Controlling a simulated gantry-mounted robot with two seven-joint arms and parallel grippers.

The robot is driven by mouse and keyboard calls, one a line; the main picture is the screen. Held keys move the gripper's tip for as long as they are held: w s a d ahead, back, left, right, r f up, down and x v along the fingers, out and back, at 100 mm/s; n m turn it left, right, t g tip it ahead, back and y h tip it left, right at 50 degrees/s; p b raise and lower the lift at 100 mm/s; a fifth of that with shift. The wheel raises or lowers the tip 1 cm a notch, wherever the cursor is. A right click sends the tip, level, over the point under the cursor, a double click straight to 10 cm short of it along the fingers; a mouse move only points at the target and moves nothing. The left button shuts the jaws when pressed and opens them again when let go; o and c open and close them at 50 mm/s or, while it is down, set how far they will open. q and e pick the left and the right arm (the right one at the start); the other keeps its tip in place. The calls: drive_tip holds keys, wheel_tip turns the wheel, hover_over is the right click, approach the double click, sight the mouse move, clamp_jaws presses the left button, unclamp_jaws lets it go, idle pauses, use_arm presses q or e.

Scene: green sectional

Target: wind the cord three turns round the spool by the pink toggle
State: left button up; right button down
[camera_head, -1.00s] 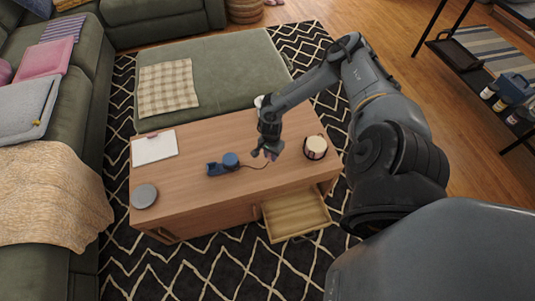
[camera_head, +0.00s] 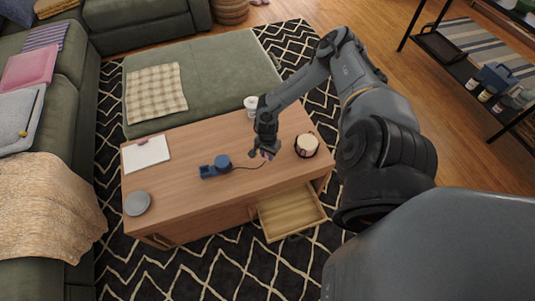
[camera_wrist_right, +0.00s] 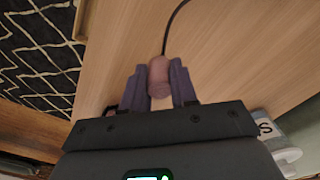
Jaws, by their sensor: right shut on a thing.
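The blue spool (camera_head: 222,162) stands on its blue base (camera_head: 208,172) near the middle of the wooden table. A dark cord (camera_head: 247,168) runs from the spool to the right, toward my right gripper (camera_head: 265,153). In the right wrist view my right gripper (camera_wrist_right: 159,82) is shut on the pink toggle (camera_wrist_right: 159,77), which sits between the two fingers. The cord (camera_wrist_right: 166,35) leaves the toggle's far end there. I cannot tell whether any cord is wrapped on the spool. My left gripper is not in view.
A candle jar (camera_head: 306,145) stands right of my right gripper, and a white cup (camera_head: 251,104) behind it. An open drawer (camera_head: 290,212) juts out at the front.

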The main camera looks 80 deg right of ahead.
sight(268, 164)
drive_tip(key=shift+f+b, duration=0.8)
drive_tip(key=shift+f, duration=0.3)
drive_tip(key=shift+f+b, duration=1.15)
drive_tip(key=shift+f, duration=0.35)
drive_tip(key=c, duration=0.8)
unclamp_jaws()
drive_tip(key=shift+r, duration=0.15)
drive_tip(key=shift+r+p, duration=0.4)
drive_tip(key=shift+r, duration=0.25)
wheel_tip(268, 164, up, 10)
drive_tip(key=p, duration=0.3)
drive_tip(key=shift+f, duration=0.25)
